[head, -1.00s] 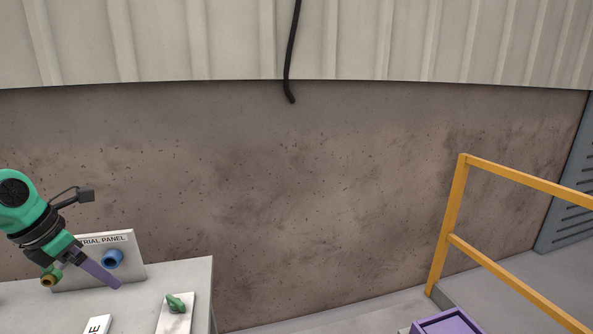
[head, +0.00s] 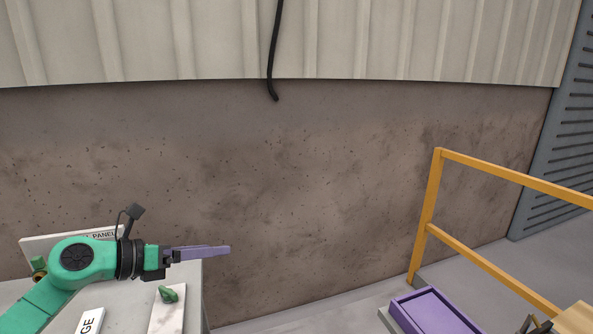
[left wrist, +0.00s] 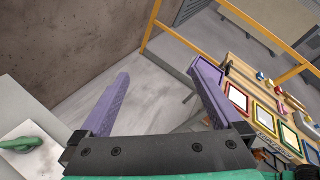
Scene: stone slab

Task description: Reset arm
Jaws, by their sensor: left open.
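My right gripper is not clearly in view.
A yellow railing (head: 432,200) stands on the right. A purple tray (head: 435,312) sits at the lower right. The left wrist view shows a wooden board with several coloured frames (left wrist: 262,112).

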